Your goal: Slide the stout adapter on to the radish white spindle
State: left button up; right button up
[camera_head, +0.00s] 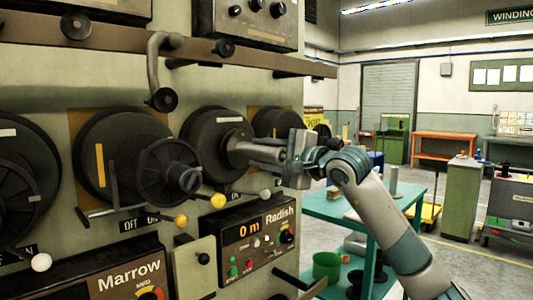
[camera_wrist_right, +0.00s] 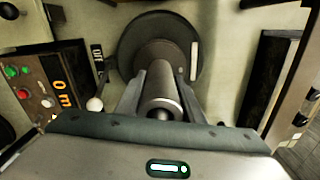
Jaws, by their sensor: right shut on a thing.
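The adapter (camera_wrist_right: 160,88) is a stout grey cylinder between the fingers of my right gripper (camera_wrist_right: 158,92) in the wrist view. The gripper (camera_head: 262,150) is shut on it, level in front of the radish white spindle's black disc (camera_head: 203,128), which has a white mark. The disc also shows in the wrist view (camera_wrist_right: 190,32), behind the adapter. The adapter is in line with the disc's middle. The spindle itself is hidden behind the adapter and fingers, so I cannot tell how far it is over it. My left gripper is not in view.
A brown rail (camera_head: 265,61) runs above. A teal table (camera_head: 335,208) is at right.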

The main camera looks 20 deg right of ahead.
jog(key=shift+w+a+r, duration=0.1)
jog(key=shift+w, duration=0.15)
jog(key=o, duration=1.4)
jog(key=shift+c, duration=0.2)
jog(key=b+v, duration=0.3)
jog(key=v, duration=1.4)
jog(key=shift+s, duration=0.2)
